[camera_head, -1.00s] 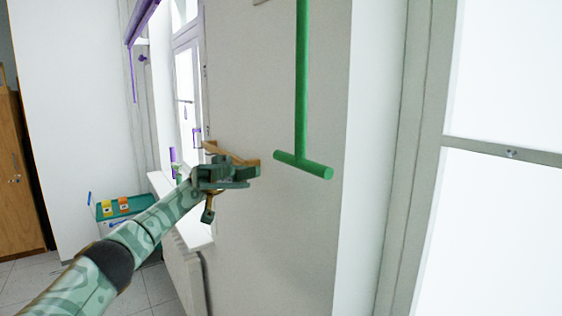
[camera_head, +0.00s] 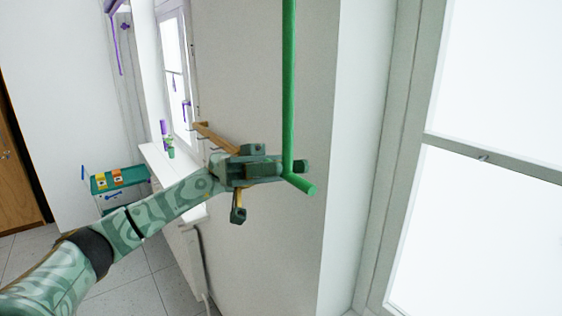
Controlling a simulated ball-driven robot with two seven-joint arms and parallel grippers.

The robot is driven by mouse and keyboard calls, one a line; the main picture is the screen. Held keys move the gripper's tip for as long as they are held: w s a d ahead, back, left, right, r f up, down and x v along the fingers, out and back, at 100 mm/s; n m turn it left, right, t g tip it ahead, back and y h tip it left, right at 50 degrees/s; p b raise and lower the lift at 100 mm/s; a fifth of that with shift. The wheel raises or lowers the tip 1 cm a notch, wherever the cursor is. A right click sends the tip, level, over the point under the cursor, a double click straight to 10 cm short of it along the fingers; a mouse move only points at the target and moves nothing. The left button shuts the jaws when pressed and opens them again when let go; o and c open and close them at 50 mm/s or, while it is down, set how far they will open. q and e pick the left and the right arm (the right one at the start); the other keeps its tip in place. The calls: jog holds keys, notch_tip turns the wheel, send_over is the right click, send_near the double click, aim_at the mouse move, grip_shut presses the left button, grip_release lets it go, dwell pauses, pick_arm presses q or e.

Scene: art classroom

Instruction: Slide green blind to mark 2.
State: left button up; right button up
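The green blind's pull handle is a T: a long green rod (camera_head: 289,80) hangs down to a short crossbar (camera_head: 301,184). My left gripper (camera_head: 292,171) is at the left of the T's foot. One fingertip shows behind and to the right of the rod, and the other finger hides the left part of the crossbar. The fingers overlap the handle, but I cannot tell whether they are shut on it. The blind itself and any numbered mark are out of view. My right gripper is not in view.
A pale wall pier (camera_head: 260,250) stands behind the handle, with a wooden bar (camera_head: 216,138) at its left. A bright window (camera_head: 480,220) fills the right. A teal-topped cart (camera_head: 120,184) with coloured boxes stands far left. A purple pull (camera_head: 120,55) hangs beyond.

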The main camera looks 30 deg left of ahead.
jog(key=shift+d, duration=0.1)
pick_arm(q)
grip_shut()
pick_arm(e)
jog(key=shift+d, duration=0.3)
pick_arm(q)
jog(key=shift+f, duration=0.1)
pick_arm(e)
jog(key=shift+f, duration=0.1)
